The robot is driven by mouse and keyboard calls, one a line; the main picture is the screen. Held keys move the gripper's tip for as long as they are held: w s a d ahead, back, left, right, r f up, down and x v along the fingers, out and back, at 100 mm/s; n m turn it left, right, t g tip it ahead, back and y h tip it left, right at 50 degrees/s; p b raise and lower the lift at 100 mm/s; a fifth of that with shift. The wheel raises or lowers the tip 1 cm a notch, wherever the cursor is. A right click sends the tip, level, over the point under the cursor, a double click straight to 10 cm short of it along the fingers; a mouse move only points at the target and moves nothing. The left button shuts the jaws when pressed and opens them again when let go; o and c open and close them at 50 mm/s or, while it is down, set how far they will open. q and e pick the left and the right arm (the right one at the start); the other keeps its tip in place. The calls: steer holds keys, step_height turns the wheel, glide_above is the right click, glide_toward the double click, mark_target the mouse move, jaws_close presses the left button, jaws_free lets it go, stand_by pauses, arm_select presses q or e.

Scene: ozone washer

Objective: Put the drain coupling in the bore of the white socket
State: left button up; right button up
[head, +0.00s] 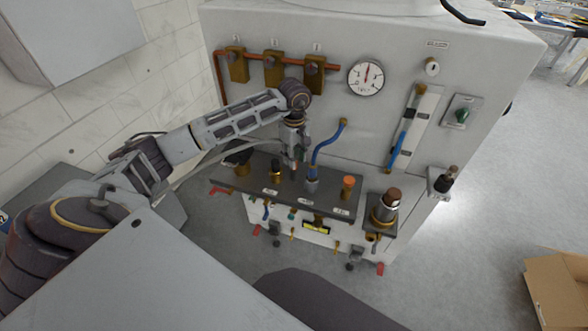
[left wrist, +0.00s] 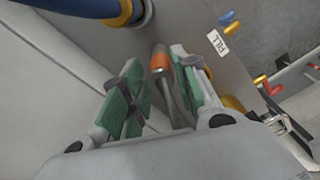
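My left gripper (head: 293,170) is low over the machine's dark shelf, between a black-topped brass fitting and the blue-hose fitting. In the left wrist view its green-padded fingers (left wrist: 158,85) are on either side of a slim piece with a copper-coloured end (left wrist: 160,60), which I take for the drain coupling. The fingers look closed on it, and its copper end points away from the palm. The gripper hides most of it in the head view. I cannot make out the white socket or its bore for certain. My right gripper is not in view.
The blue hose (head: 325,145) rises close to the right of my gripper. An orange-topped brass fitting (head: 348,187) and a larger brown-topped fitting (head: 385,208) stand further right. Red-handled valves are below the dark shelf (head: 327,202). A cardboard box (head: 555,285) is on the floor.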

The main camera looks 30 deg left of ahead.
arm_select(q)
steer(key=shift+f, duration=2.25)
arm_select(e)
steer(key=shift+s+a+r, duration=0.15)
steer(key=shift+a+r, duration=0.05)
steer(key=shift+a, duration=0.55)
arm_select(q)
steer(key=shift+c, duration=0.5)
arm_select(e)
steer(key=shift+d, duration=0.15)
arm_select(q)
jaws_close()
steer(key=shift+s+r, duration=0.1)
steer(key=shift+r, duration=0.15)
